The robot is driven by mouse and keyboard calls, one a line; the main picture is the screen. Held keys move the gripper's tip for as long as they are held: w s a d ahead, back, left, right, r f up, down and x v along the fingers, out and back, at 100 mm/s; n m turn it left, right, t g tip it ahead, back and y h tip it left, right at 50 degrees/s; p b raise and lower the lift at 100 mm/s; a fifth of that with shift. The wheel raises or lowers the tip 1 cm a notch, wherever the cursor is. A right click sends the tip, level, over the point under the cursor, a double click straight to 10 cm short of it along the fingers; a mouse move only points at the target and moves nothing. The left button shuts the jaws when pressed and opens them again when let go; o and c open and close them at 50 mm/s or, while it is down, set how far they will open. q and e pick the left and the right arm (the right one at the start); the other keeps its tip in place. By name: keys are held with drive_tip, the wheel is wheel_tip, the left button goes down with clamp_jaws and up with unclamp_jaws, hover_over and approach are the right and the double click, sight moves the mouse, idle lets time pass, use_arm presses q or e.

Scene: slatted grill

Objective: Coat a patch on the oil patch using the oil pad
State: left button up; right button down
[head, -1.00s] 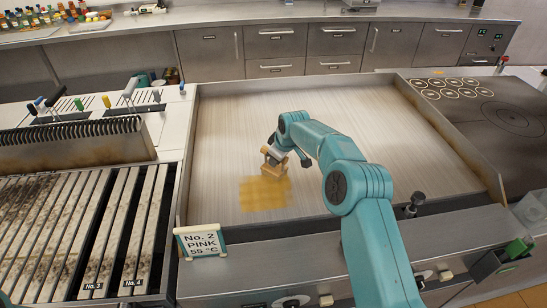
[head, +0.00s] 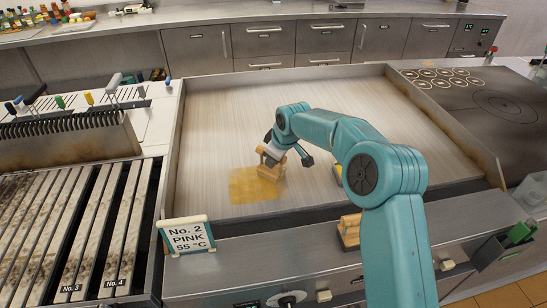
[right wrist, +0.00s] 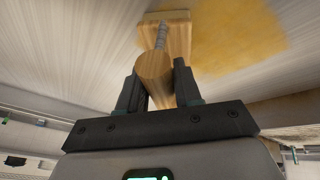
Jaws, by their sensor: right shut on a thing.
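My right gripper (head: 279,152) is shut on the wooden handle of the oil pad (head: 271,171). In the right wrist view the round handle (right wrist: 155,72) sits between the two dark fingers (right wrist: 155,90), with a wooden block beyond it. The pad is at the upper right part of the yellow oil patch (head: 245,188) on the flat steel griddle (head: 350,92). The pad's underside is hidden, so I cannot tell whether it touches the plate. In the right wrist view the oil patch (right wrist: 240,35) lies right of the pad. My left gripper is not in view.
A sign (head: 188,235) reading "No. 2 PINK 55 °C" stands at the griddle's front left corner. The slatted grill (head: 65,215) is at the left. A wooden object (head: 349,229) sits on the front ledge, partly behind my arm. Raised walls edge the griddle; its back is clear.

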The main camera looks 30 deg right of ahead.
drive_tip(key=shift+s+a+b, duration=0.2)
drive_tip(key=shift+s+b, duration=0.35)
drive_tip(key=shift+s, duration=0.15)
drive_tip(key=shift+s+a+b, duration=0.2)
drive_tip(key=shift+s+b, duration=0.3)
drive_tip(key=shift+s, duration=0.15)
drive_tip(key=s+b, duration=0.1)
drive_tip(key=s+a+b, duration=0.1)
drive_tip(key=s+b, duration=0.1)
drive_tip(key=shift+f, duration=0.15)
drive_tip(key=shift+s, duration=0.3)
drive_tip(key=shift+s+a+b, duration=0.1)
drive_tip(key=shift+s+b, duration=0.3)
drive_tip(key=shift+b, duration=0.3)
drive_tip(key=shift+s+a+b, duration=0.2)
drive_tip(key=shift+s+b, duration=0.25)
drive_tip(key=shift+s, duration=0.25)
drive_tip(key=shift+s+a+b, duration=0.2)
drive_tip(key=shift+s+b, duration=0.25)
drive_tip(key=shift+s, duration=0.2)
wheel_tip(320, 180, up, 6)
drive_tip(key=p, duration=0.5)
